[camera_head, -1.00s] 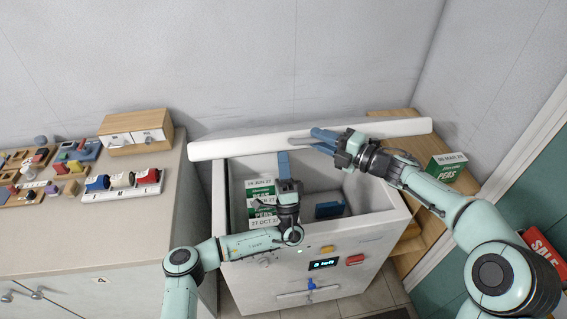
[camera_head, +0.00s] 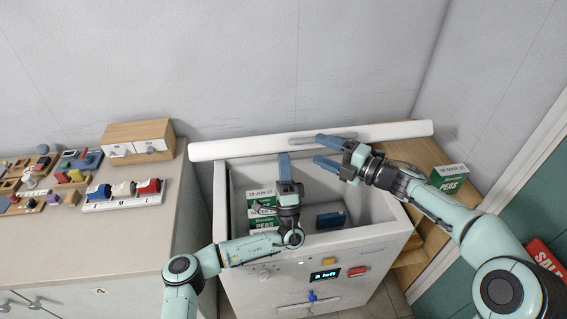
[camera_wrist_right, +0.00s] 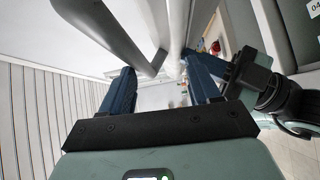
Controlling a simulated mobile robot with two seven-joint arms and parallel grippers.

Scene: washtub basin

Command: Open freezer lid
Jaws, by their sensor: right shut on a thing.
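The freezer (camera_head: 365,247) is a white chest with its top open. Its long white lid (camera_head: 225,150) stands raised along the back edge, with a grey bar handle (camera_head: 296,141) on its face. My right gripper (camera_head: 326,151) is at the handle's right end, its blue fingers well apart around that end; how firmly they touch it is hard to see. The handle (camera_wrist_right: 115,38) also shows in the right wrist view, its end between the fingertips. My left gripper (camera_head: 284,158) points up over the opening, near the lid's lower edge; its finger gap is hidden.
Green-and-white pea packs (camera_head: 262,196) and a dark blue item (camera_head: 331,220) lie inside the freezer. Another pea pack (camera_head: 450,178) sits on the wooden shelf (camera_head: 412,152) at right. A counter (camera_head: 100,240) with a drawer box (camera_head: 138,141) stands close at left.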

